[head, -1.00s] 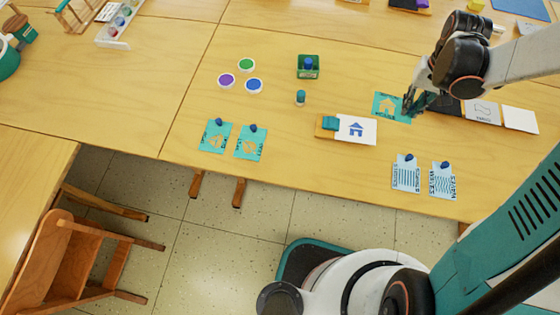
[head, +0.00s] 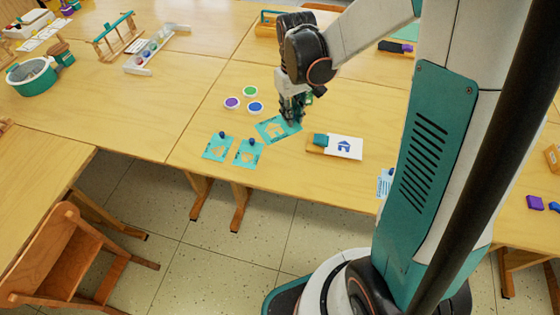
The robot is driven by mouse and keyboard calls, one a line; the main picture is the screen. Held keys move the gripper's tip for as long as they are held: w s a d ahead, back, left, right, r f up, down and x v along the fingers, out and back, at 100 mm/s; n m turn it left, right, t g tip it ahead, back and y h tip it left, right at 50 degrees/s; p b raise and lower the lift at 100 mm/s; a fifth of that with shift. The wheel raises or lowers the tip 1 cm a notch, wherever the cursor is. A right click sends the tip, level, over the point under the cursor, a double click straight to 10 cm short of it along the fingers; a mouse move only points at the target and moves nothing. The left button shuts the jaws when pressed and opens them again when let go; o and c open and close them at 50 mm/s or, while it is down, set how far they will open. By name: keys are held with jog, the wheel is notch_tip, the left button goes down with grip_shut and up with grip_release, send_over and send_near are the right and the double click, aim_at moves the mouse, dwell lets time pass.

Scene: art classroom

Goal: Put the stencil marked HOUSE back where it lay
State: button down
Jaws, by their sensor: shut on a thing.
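The teal stencil with a house-shaped cutout (head: 274,130) is in my gripper (head: 291,119), which is shut on its right edge. The stencil is turned at a slant, and I cannot tell how high it is above the table. Two other teal stencils with dark blue knobs, a left one (head: 217,148) and a right one (head: 248,154), lie to its left near the table's front edge. A white card with a blue house print (head: 346,147) lies to its right, by a wooden block with a teal pad (head: 318,142).
Purple (head: 232,103), green (head: 250,91) and blue (head: 256,107) paint pots stand behind the stencil, to its left. A light blue card (head: 385,183) is partly hidden by my body. Bare tabletop lies left of the pots.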

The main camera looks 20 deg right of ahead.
aim_at(290, 160)
notch_tip(290, 160, down, 19)
jog(key=b, duration=0.6)
jog(key=shift+b, duration=0.35)
jog(key=shift+f, duration=0.15)
jog(key=c, duration=1.6)
grip_release()
jog(key=shift+o, duration=0.2)
